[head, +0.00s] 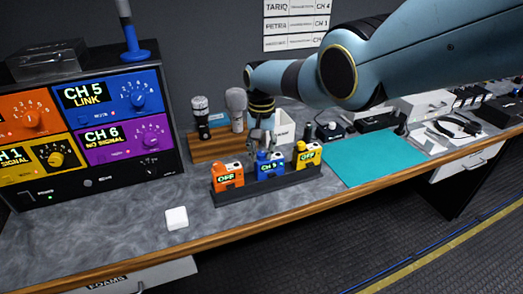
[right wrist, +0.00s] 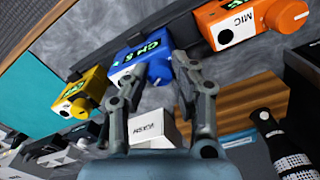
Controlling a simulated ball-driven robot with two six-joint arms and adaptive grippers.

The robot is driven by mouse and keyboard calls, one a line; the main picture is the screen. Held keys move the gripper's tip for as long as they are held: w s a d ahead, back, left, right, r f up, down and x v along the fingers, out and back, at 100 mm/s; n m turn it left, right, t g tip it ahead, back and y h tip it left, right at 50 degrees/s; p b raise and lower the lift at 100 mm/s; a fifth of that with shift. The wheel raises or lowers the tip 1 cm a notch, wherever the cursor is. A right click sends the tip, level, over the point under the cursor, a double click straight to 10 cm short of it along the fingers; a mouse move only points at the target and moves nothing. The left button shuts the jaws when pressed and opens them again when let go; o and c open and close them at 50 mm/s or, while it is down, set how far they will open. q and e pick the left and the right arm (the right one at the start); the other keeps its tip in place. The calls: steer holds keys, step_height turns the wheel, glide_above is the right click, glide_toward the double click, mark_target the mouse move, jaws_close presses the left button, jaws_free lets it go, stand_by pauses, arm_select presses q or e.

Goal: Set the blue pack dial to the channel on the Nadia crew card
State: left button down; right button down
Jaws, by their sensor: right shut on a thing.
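The blue pack (head: 270,166) stands between the orange and yellow packs in a dark rack. Its green display seems to read CH 5 in the head view. In the right wrist view the blue pack (right wrist: 128,63) has its dial (right wrist: 158,72) between my fingers. My right gripper (head: 262,150) reaches down from above, shut on that dial; it also shows in the right wrist view (right wrist: 157,75). Crew cards (head: 290,27) hang on the back wall; TARIQ and PETRA can be read, the lowest name cannot. I see no readable Nadia card. My left gripper is out of view.
Microphones (head: 236,107) stand behind. A white block (head: 176,218) lies in front; a teal mat (head: 375,158) is at right.

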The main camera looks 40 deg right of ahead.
mark_target(261, 153)
steer(key=c, duration=1.1)
jaws_free()
step_height(261, 153, up, 12)
